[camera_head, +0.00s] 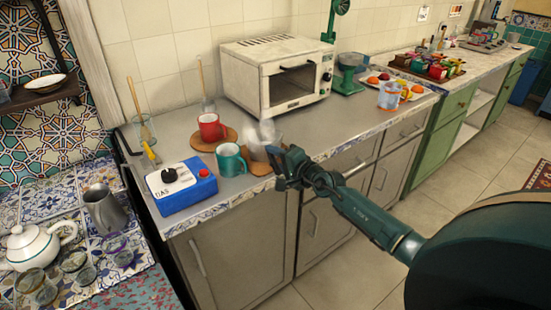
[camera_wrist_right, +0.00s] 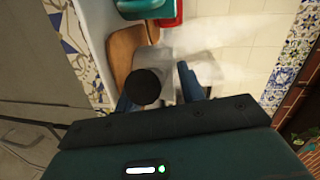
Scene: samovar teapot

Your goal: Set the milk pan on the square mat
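The grey milk pan (camera_head: 263,139) stands on a brown wooden mat (camera_head: 258,169) near the counter's front edge, with pale steam above it. The mat's full outline is partly hidden. My right gripper (camera_head: 284,172) is at the front right side of the pan. In the right wrist view, the pan's dark handle end (camera_wrist_right: 144,87) lies between the two spread blue fingers (camera_wrist_right: 157,92), with a gap to the right finger. The brown mat (camera_wrist_right: 124,50) also shows there, beside the blurred, steamy pan. My left gripper is not in view.
A teal mug (camera_head: 231,160) stands close left of the pan, and a red mug (camera_head: 211,127) on a brown mat behind. A blue box with a knob (camera_head: 183,187) is farther left. A white oven (camera_head: 283,77) stands behind. Floor lies open in front.

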